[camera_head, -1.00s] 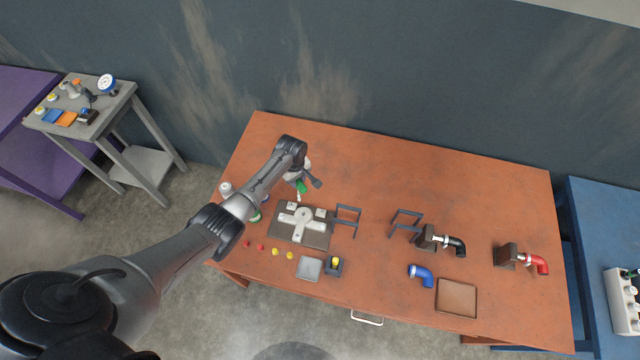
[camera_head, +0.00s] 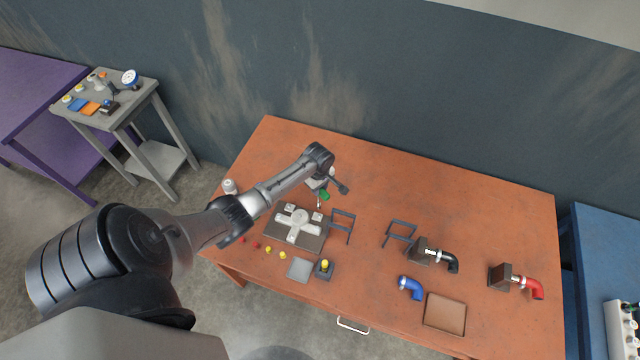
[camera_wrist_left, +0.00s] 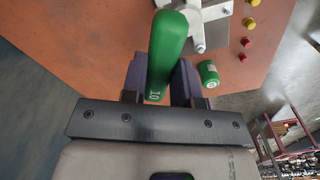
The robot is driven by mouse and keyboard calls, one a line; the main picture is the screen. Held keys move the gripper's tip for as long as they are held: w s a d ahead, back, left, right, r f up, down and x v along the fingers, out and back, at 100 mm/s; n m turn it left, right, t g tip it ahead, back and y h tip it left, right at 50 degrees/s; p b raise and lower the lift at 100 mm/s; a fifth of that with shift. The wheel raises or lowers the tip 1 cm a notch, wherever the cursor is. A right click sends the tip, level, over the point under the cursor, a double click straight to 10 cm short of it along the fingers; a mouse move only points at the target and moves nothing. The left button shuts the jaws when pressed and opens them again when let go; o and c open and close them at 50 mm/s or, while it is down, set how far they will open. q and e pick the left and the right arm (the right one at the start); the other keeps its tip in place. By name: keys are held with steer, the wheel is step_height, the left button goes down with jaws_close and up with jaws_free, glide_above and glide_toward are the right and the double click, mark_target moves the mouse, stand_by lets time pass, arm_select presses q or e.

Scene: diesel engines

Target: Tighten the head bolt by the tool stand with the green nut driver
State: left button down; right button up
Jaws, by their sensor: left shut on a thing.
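My left gripper (camera_head: 325,188) is shut on the green nut driver (camera_head: 324,196), which it holds above the back right of the engine plate (camera_head: 316,240). In the left wrist view the thick green handle (camera_wrist_left: 168,45), marked 10, stands between the dark fingers (camera_wrist_left: 160,80). The pale cross-shaped part (camera_head: 299,226) lies on the plate. In the left wrist view a silver bolt (camera_wrist_left: 200,47) shows at the end of one of its arms. The driver's tip is too small to place exactly. I cannot clearly make out the tool stand. My right gripper is out of view.
Dark frames (camera_head: 342,225), red and yellow caps (camera_head: 268,250), a grey tray (camera_head: 299,268) and a yellow-topped block (camera_head: 324,268) are near. The table's back right is clear.

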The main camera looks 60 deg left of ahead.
arm_select(q)
steer(key=shift+f, duration=1.3)
steer(key=shift+f+b, duration=0.85)
steer(key=shift+f, duration=0.55)
steer(key=shift+r, duration=0.1)
steer(key=shift+p, duration=0.3)
steer(key=shift+f+b, duration=0.5)
steer(key=shift+f, duration=0.45)
